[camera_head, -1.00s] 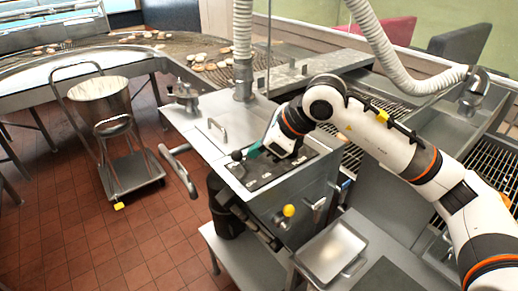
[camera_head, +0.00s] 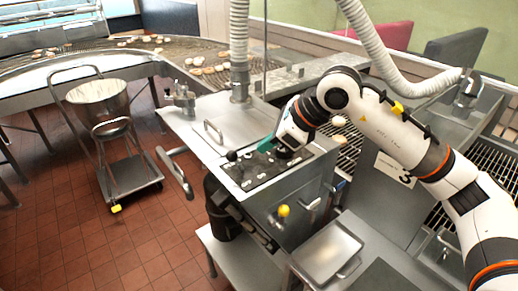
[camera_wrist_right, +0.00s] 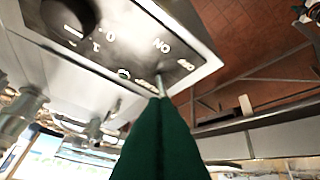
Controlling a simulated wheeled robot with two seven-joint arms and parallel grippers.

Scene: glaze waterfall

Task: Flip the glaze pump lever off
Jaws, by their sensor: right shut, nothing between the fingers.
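The dark control panel (camera_head: 262,172) is on top of the steel pump cabinet; it also shows in the wrist view (camera_wrist_right: 118,22) with white markings, including ON. A small metal toggle lever (camera_wrist_right: 161,84) stands at the panel's edge in the wrist view, right at my fingertips. I cannot tell if they touch. My left gripper is out of view.
A white ribbed hose (camera_head: 238,50) rises behind the panel. A yellow knob (camera_head: 283,211) is on the cabinet front. A steel tray (camera_head: 328,252) lies at the lower right. A cart with a bucket (camera_head: 98,100) stands left on open tiled floor.

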